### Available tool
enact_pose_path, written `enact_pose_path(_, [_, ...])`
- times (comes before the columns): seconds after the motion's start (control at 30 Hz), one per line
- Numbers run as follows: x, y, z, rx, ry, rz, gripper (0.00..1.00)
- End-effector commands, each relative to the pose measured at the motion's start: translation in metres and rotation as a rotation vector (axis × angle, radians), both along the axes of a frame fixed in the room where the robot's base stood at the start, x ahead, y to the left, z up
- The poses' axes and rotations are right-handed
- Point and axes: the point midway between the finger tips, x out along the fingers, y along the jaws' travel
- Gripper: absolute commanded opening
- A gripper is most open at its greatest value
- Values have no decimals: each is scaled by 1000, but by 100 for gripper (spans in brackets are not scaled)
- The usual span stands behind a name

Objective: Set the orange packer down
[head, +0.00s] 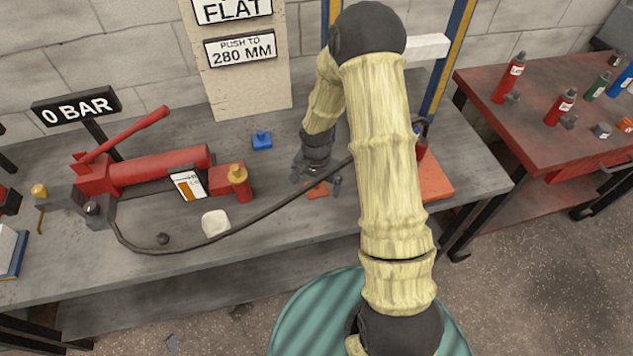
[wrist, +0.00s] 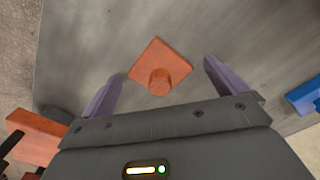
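The orange packer (wrist: 166,58) is a square plate with a round knob. In the wrist view it appears to lie flat on the grey bench top (wrist: 75,40). My gripper (wrist: 163,74) is open, with its two purple fingers wide apart, one on each side of the packer. Neither finger touches it in the wrist view. In the head view the packer (head: 316,189) shows as a small orange patch below my gripper (head: 325,183), partly hidden by it. I cannot tell the exact height of the fingertips above the bench.
A blue block (head: 262,141) and a red hand pump (head: 155,167) stand left of my gripper. A black hose (head: 262,216) crosses the bench in front. A larger orange plate (head: 436,181) lies right, partly behind my arm. A red side table (head: 540,130) holds several bottles.

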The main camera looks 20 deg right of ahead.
Motion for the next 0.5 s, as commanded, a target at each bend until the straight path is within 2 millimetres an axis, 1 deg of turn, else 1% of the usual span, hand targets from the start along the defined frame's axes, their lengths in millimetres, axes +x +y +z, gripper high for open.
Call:
enact_pose_path(0.17, [0,0,0,0,0,0,98])
enact_pose_path(0.3, [0,0,5,0,-1,-1,98])
enact_pose_path(0.37, [1,0,11,0,-3,-1,98])
enact_pose_path(0.5, [1,0,32,0,-4,-2,98])
